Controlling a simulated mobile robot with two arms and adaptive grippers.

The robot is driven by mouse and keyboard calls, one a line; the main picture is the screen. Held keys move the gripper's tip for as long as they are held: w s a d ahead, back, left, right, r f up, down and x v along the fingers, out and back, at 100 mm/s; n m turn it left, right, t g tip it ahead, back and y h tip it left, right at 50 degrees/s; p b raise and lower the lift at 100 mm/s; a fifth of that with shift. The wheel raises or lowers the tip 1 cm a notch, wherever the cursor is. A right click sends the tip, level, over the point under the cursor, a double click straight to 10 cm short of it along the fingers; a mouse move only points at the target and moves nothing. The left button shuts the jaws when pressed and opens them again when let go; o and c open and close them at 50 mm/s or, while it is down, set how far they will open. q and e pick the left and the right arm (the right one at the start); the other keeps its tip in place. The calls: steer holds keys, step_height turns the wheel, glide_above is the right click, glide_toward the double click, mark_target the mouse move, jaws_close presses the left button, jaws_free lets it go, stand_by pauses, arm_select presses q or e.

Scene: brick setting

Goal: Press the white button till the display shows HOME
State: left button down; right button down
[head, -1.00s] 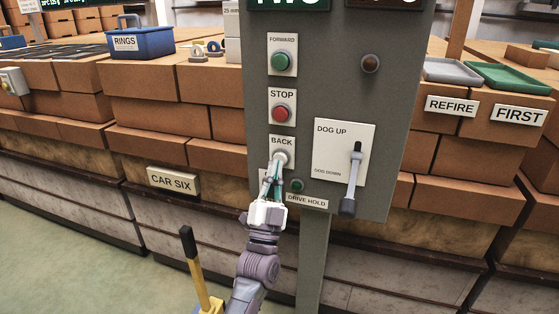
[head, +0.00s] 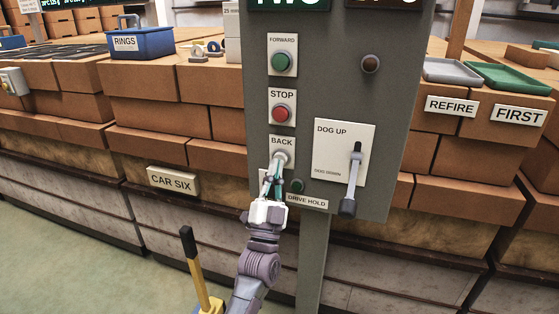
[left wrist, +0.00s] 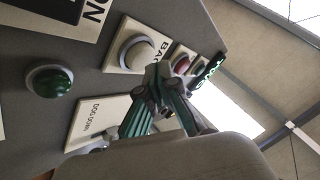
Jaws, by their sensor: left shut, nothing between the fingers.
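The white button (head: 283,155) sits under the BACK label on the grey control panel (head: 338,75). It also shows in the left wrist view (left wrist: 137,51) as a pale round cap in a grey ring. My left gripper (head: 277,163) is shut and empty, its fingertips at the lower part of the button. In the left wrist view the fingertips (left wrist: 160,76) are close by the button; I cannot tell whether they touch it. The green-lit display (head: 289,4) at the panel top is cut off by the picture edge and reads TWO. My right gripper is not in view.
A green FORWARD button (head: 283,61) and red STOP button (head: 282,113) are above. A small green button (head: 297,186) by DRIVE HOLD is close to my gripper. A lever (head: 352,180) stands at right. A yellow post (head: 196,270) with a dark top is lower left.

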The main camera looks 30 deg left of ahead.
arm_select(q)
steer(key=shift+w+a, duration=0.1)
steer(key=shift+w, duration=0.25)
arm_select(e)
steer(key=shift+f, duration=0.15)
